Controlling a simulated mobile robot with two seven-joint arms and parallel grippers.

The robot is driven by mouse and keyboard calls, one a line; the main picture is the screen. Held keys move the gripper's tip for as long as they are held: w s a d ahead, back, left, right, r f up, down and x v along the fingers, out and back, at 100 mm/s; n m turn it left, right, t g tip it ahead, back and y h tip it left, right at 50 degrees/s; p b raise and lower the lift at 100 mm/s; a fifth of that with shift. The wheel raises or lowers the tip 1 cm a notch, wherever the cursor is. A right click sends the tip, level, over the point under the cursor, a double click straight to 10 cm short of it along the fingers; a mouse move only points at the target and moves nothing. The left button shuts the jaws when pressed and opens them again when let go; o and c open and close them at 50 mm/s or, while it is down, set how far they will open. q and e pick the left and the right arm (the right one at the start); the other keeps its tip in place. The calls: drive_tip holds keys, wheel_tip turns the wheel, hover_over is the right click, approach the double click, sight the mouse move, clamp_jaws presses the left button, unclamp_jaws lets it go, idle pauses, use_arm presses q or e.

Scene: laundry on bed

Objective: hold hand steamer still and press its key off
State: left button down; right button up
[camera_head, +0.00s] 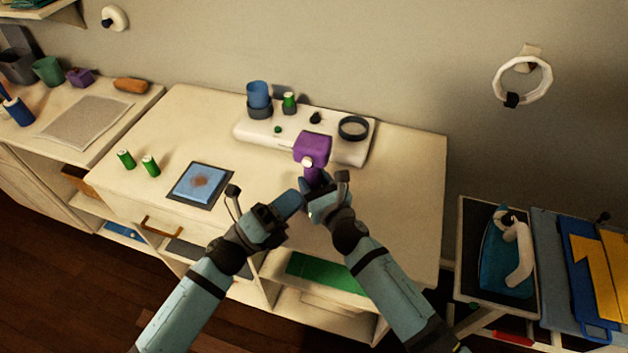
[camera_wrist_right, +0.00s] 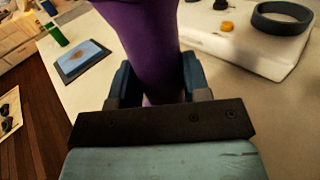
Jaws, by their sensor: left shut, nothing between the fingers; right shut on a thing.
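The hand steamer (camera_head: 313,147) is purple, with a pale round spot on the front of its head. It stands roughly upright over the white table, in front of the white base unit. My right gripper (camera_head: 316,193) is shut around its lower handle. The purple handle (camera_wrist_right: 152,45) also fills the middle of the right wrist view, between the blue fingers. My left gripper (camera_head: 290,203) is shut and empty, just left of the handle and below the head. Whether it touches the steamer cannot be told. The key is not clearly visible.
The white base unit (camera_head: 345,147) behind holds a dark ring (camera_head: 353,128), a blue cup (camera_head: 258,95) and a green battery (camera_head: 289,102). An iron (camera_head: 508,250) stands right. The table's right side is clear.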

idle(0.3)
drive_tip(key=o, duration=1.3)
